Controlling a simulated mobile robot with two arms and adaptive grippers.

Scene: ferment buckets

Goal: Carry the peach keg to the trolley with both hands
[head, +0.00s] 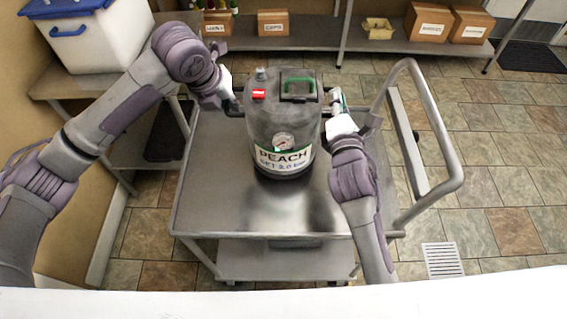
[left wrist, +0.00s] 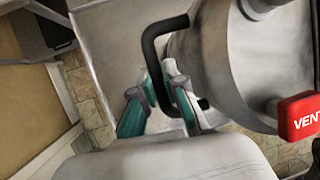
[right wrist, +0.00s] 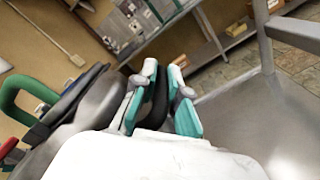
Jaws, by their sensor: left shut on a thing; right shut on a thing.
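The peach keg (head: 283,120) is a grey metal keg with a PEACH label, a gauge, a red VENT tag and a green-handled lid. It is upright over the top deck of the trolley (head: 210,200); I cannot tell whether its base touches the deck. My left gripper (head: 232,104) is shut on the keg's left side handle, a black bar clear in the left wrist view (left wrist: 150,45). My right gripper (head: 336,108) is shut on the handle at the keg's right side; its fingers close around a dark bar in the right wrist view (right wrist: 160,100). The keg's underside is hidden.
The trolley's push handle (head: 440,130) rises at the right. A white cooler with a blue lid (head: 85,30) stands on a side table at the left. A back shelf (head: 380,42) holds several cardboard boxes. The tiled floor at the right is clear, with a drain grate (head: 442,260).

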